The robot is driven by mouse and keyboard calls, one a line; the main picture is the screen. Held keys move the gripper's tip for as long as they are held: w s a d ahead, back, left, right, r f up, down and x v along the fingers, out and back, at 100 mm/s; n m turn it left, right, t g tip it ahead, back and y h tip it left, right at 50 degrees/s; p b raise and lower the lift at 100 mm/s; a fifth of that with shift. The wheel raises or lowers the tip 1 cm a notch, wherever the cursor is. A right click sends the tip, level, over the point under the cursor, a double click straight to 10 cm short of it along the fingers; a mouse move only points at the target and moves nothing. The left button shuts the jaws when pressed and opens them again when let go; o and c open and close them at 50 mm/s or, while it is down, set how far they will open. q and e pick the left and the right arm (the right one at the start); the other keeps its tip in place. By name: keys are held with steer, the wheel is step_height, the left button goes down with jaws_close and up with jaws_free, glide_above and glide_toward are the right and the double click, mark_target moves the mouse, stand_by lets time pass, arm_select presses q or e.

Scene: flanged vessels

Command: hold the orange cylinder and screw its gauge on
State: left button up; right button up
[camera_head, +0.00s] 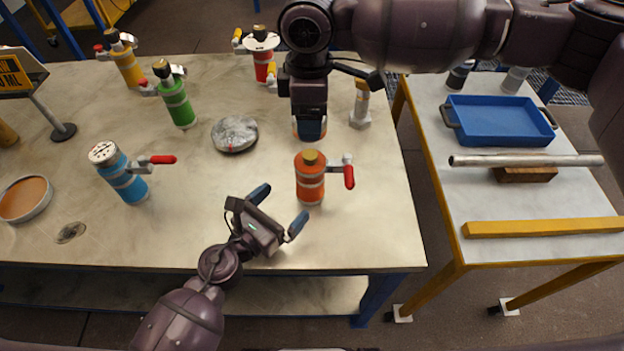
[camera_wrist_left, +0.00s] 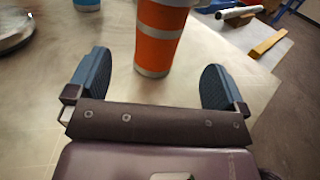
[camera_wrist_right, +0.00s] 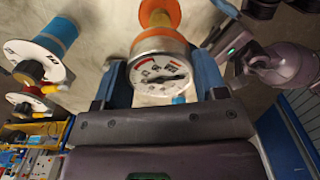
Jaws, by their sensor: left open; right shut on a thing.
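The orange cylinder (camera_head: 310,186) stands upright on the table with a brass top and a red-handled side valve (camera_head: 348,173). My left gripper (camera_head: 278,209) is open at its lower left. In the left wrist view the cylinder's lower body (camera_wrist_left: 158,42) is ahead, between the line of the open fingers, untouched. My right gripper (camera_head: 309,132) is just behind the cylinder in the head view. In the right wrist view it is shut on the gauge (camera_wrist_right: 160,75), whose white dial faces the camera. The gauge is mostly hidden in the head view.
A grey disc (camera_head: 235,134), a blue cylinder (camera_head: 125,178), a green one (camera_head: 177,103), and a red one (camera_head: 264,65) stand around the table. A shallow round dish (camera_head: 25,199) is far left. A side table at the right holds a blue tray (camera_head: 498,122) and bars.

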arm_select(q)
steer(key=x, duration=0.9)
steer(key=shift+w, duration=0.1)
steer(key=c, duration=1.4)
steer(key=shift+o, duration=0.2)
arm_select(e)
glide_above(310, 154)
steer(key=shift+f, duration=2.5)
steer(key=shift+f, duration=0.1)
steer(key=shift+f, duration=0.8)
steer(key=shift+f, duration=0.6)
